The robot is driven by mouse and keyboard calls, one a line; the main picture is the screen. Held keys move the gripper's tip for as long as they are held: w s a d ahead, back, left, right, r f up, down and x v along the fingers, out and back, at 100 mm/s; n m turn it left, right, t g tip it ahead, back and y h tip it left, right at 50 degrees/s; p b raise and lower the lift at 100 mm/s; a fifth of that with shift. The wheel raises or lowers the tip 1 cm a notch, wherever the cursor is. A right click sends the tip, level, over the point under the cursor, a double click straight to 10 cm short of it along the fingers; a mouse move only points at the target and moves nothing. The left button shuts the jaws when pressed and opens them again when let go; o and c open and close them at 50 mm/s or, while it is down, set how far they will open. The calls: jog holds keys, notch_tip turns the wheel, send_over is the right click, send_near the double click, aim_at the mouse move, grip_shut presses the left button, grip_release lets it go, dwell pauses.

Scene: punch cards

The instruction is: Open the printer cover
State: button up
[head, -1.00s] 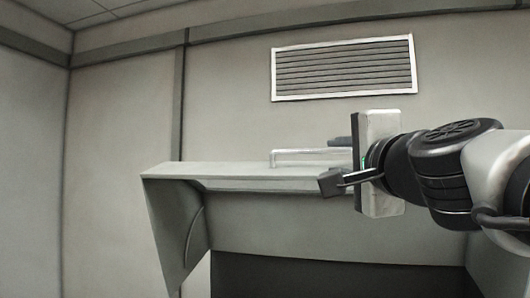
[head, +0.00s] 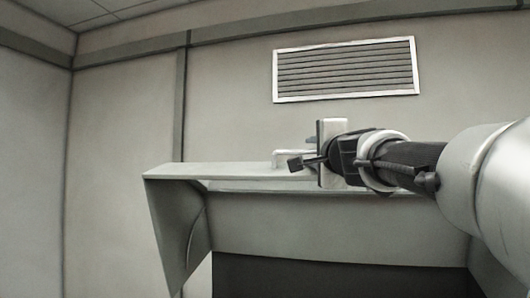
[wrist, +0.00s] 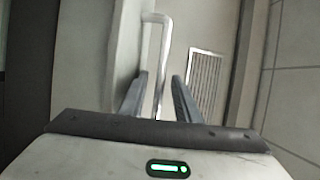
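A low pale box with a light rim, which I take to be the printer (head: 287,157), sits on the desk in the head view. My arm and gripper hide its right part. In the wrist view a white bar-like rim (wrist: 165,50) runs up from between my fingers and bends at the top. I cannot tell whether it is the cover. My gripper (head: 302,163) is at the near side of the box in the head view. In the wrist view my gripper (wrist: 160,92) has its two fingers apart, with the rim's lower end between them. Contact is unclear.
The pale desk (head: 215,172) has a bare top to the left of the box. Its front panel (head: 330,228) drops below the top. A wall vent (head: 345,69) is above; it also shows in the wrist view (wrist: 205,82).

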jog(key=shift+w, duration=0.25)
grip_shut()
